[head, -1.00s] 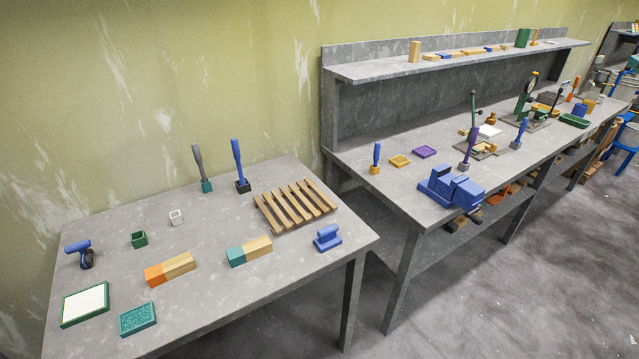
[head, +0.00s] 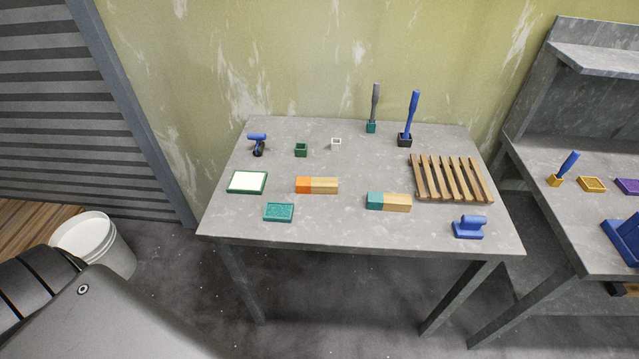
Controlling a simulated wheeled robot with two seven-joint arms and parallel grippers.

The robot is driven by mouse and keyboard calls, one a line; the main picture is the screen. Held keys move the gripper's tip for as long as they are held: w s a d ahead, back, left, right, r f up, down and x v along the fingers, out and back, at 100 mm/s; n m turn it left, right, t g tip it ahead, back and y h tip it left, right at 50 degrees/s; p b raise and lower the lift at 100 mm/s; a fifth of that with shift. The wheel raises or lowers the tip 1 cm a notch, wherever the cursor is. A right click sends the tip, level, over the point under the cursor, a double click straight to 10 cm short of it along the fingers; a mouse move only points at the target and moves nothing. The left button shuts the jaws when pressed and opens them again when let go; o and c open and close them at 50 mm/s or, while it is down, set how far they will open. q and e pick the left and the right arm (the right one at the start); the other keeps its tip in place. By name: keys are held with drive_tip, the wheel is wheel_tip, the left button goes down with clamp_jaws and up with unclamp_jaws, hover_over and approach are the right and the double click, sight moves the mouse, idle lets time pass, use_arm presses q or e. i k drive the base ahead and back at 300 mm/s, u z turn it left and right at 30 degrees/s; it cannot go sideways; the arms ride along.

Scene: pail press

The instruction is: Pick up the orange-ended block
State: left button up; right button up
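The orange-ended block (head: 317,185) lies on the grey table (head: 330,222), left of the table's middle. Its left end is orange and the rest is pale wood. Nothing covers it and it touches no other thing. A similar block with a teal end (head: 388,202) lies to its right and a little nearer. Neither of my grippers shows in the head view.
A white-topped green tray (head: 247,182) and a teal pad (head: 279,212) lie left of the block. A slatted wooden rack (head: 450,178) and a blue handled tool (head: 469,227) are at the right. A white pail (head: 90,240) stands on the floor left of the table.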

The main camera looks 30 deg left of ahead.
sight(317, 186)
drive_tip(key=z, duration=2.55)
drive_tip(key=k, duration=1.5)
drive_tip(key=u, duration=1.65)
